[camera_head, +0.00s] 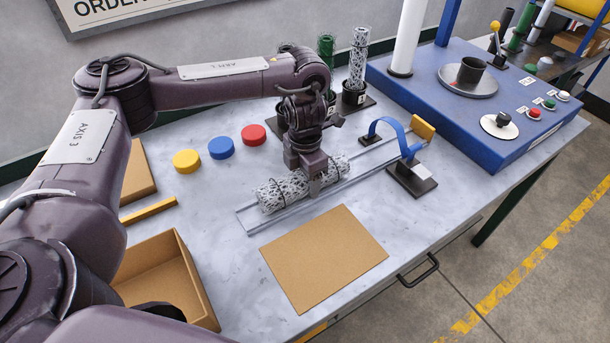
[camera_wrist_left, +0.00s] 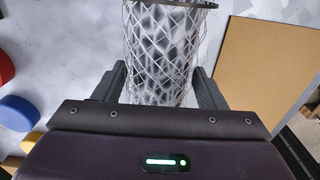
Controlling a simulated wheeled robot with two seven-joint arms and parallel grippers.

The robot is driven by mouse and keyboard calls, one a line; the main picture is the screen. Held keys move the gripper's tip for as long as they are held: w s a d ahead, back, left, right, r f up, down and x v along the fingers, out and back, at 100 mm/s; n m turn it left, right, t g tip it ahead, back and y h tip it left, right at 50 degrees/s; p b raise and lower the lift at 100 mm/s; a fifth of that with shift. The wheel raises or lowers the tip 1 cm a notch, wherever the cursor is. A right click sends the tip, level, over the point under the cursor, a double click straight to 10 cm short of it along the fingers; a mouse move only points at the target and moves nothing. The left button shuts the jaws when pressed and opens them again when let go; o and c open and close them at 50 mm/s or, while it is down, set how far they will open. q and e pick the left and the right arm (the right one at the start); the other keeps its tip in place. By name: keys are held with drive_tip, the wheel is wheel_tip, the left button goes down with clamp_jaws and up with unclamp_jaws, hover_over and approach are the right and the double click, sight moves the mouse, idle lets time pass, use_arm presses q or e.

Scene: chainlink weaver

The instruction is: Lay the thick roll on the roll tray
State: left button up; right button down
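The thick roll (camera_head: 283,192), a silver wire-mesh cylinder, lies lengthwise along the roll tray (camera_head: 249,231), a pair of long metal rails on the table. I cannot tell whether it bears fully on the rails or sits slightly above them. My left gripper (camera_head: 313,188) comes down over the roll's middle from above. In the left wrist view the roll (camera_wrist_left: 162,60) fills the space between the two fingers (camera_wrist_left: 160,88), which appear to press its sides. The gripper hides part of the roll in the head view. My right gripper is not in view.
A brown board (camera_head: 325,258) lies in front of the tray. A blue strap arch (camera_head: 392,128) stands at its far end. Yellow (camera_head: 187,161), blue (camera_head: 221,148) and red (camera_head: 254,135) discs lie behind. Upright mesh rolls (camera_head: 358,60) stand beyond. An open box (camera_head: 165,275) is at left.

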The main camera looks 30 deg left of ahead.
use_arm(q)
drive_tip(key=o, duration=0.5)
wheel_tip(320, 180, up, 8)
drive_tip(key=shift+f+p, duration=0.1)
drive_tip(key=shift+p, duration=0.6)
drive_tip(key=shift+s, duration=0.1)
